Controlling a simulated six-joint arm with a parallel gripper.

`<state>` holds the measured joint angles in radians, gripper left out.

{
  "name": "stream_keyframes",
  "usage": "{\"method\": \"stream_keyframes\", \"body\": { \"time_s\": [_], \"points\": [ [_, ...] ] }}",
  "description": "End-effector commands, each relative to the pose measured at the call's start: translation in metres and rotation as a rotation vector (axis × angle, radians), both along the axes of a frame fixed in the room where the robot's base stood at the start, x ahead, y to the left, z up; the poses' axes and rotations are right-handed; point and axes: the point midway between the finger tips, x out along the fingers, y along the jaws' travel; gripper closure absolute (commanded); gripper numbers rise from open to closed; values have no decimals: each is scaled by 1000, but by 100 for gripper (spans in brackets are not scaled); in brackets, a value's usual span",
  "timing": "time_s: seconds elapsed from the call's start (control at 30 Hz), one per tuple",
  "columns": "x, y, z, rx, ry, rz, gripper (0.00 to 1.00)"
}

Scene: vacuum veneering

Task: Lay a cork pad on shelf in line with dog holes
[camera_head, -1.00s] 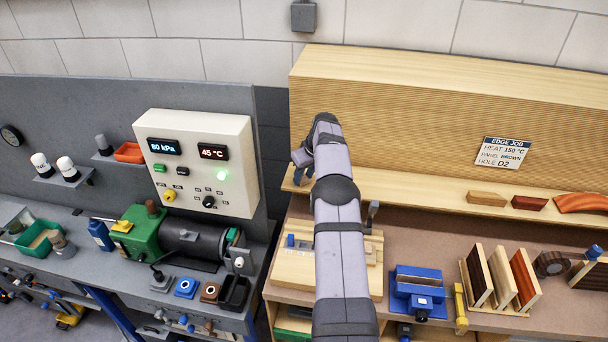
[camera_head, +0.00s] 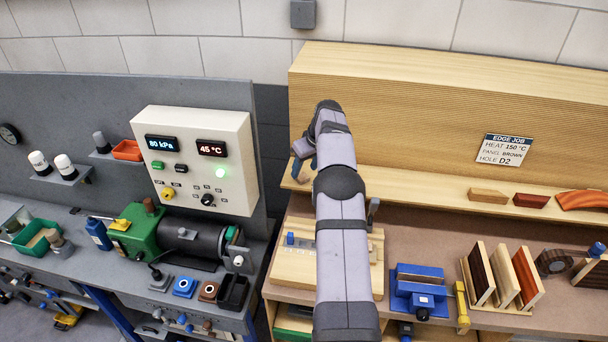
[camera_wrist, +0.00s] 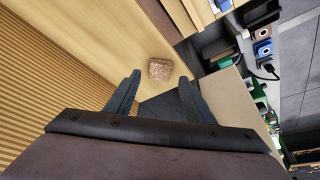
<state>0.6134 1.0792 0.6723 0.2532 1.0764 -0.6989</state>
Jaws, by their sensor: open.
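A small brown speckled cork pad (camera_wrist: 160,69) lies flat on the pale wooden shelf (camera_wrist: 112,62) in the wrist view, near the shelf's end. In the head view the cork pad (camera_head: 303,179) shows small at the left end of the shelf (camera_head: 410,188). My gripper (camera_head: 297,169) is just above the pad there. In the wrist view my gripper (camera_wrist: 159,77) is open, with its two dark fingers apart and nothing held. The pad appears beyond and between the fingertips, clear of both. I cannot make out the dog holes clearly.
A sign (camera_head: 503,151) reading "HOLE D2" is on the ribbed wooden back. Several wood offcuts (camera_head: 488,196) lie along the shelf to the right. A wooden board (camera_head: 292,265), a blue vise (camera_head: 418,292) and a panel rack (camera_head: 500,280) stand on the bench below. The shelf's middle is clear.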

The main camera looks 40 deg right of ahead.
Motion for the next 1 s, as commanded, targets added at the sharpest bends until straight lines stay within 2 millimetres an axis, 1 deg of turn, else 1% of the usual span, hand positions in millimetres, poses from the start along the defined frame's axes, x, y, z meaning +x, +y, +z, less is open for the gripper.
{"method": "stream_keyframes", "body": {
  "time_s": [0.2, 0.3, 0.4, 0.5, 0.63, 0.87, 1.0],
  "points": [
    [-16, -1, 37, -2, -4, -2, 51],
    [-23, -1, 52, -1, -3, -2, 51],
    [-27, -1, 66, -1, -2, -1, 51],
    [-31, -1, 75, 0, -1, 0, 51],
    [-34, 0, 82, 0, -1, 0, 51],
    [-35, 0, 84, 0, 0, 0, 51],
    [-34, 7, 83, 4, 6, 0, 51]
  ]
}}
